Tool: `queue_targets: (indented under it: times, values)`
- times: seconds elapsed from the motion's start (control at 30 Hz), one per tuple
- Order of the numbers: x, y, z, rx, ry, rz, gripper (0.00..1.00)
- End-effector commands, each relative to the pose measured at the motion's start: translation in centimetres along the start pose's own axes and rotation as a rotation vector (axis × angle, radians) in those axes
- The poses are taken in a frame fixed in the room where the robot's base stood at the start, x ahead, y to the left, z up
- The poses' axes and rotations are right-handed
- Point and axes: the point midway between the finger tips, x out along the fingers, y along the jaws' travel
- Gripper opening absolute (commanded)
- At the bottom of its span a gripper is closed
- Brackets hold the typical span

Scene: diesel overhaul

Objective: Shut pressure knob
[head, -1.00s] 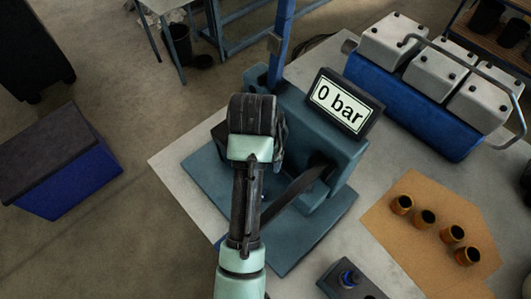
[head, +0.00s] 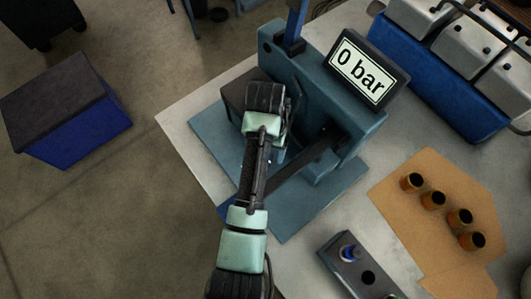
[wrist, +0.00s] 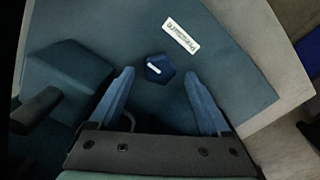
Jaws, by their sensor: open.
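The pressure knob (wrist: 159,69) is a small dark blue, many-sided knob with a white mark line, seen in the wrist view on the teal base plate. A white label reading "Pressure" (wrist: 181,36) lies just beyond it. My gripper (wrist: 158,90) is open and empty, its two blue fingers apart on the left and right of the knob; I cannot tell how far above it they are. In the head view my arm hides the knob. The teal test stand (head: 325,110) carries a display reading "0 bar" (head: 366,69).
A dark block with a lever (wrist: 62,85) stands left of my fingers. A long dark lever (head: 300,165) crosses the stand. A blue engine block (head: 440,85), a tan mat (head: 425,185) with several cups, and a dark holder (head: 352,262) share the bench.

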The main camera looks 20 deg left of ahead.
Motion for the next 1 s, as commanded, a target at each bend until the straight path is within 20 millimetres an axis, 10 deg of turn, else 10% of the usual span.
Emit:
queue_targets:
  times: [0.57, 1.0]
  values:
    - [2.7, 0.0, 0.0, 0.000, 0.001, 0.000, 0.80]
    - [2.6, 0.0, 0.0, 0.000, 0.001, 0.000, 0.01]
